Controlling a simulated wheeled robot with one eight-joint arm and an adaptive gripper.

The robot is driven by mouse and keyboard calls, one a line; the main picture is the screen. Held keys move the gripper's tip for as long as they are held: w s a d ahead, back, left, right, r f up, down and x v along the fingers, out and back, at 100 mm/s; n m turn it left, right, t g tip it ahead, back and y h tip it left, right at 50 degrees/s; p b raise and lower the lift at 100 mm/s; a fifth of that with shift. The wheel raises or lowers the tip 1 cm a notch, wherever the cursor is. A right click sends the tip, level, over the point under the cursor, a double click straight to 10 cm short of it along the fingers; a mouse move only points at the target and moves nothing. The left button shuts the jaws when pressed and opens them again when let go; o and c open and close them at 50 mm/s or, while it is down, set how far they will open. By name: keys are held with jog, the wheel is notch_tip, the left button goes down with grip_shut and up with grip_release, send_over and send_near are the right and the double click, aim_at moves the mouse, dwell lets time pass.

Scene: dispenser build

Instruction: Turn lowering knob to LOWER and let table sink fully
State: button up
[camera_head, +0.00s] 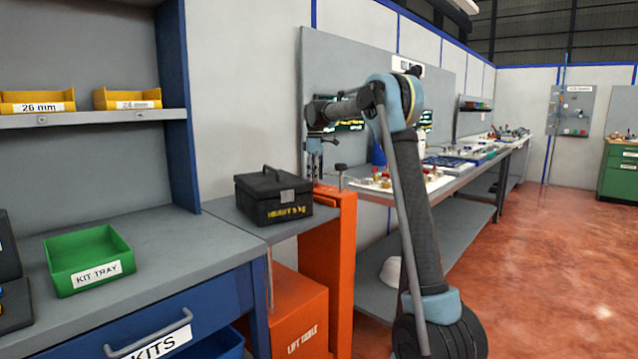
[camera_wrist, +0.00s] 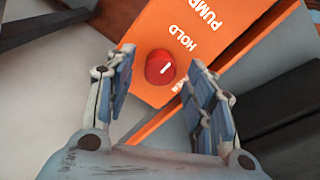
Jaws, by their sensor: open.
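The red lowering knob (camera_wrist: 158,70) sits on the orange panel in the wrist view. PUMP is printed farther along, and another label is mostly hidden by the right finger. My gripper (camera_wrist: 162,58) is open, with one finger on each side of the knob; I cannot tell whether either touches it. In the head view my gripper (camera_head: 314,166) hangs by the top of the orange post (camera_head: 340,235); the knob is not discernible there. The lift table's grey top (camera_head: 232,212) is raised near bench height.
A black case (camera_head: 272,200) stands on the lift table's top. The orange lift table base (camera_head: 300,315) is below. A workbench with a green kit tray (camera_head: 88,262) is at left. A long bench with small parts (camera_head: 385,180) runs behind my arm. Open red floor lies at right.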

jog(key=shift+f, duration=0.95)
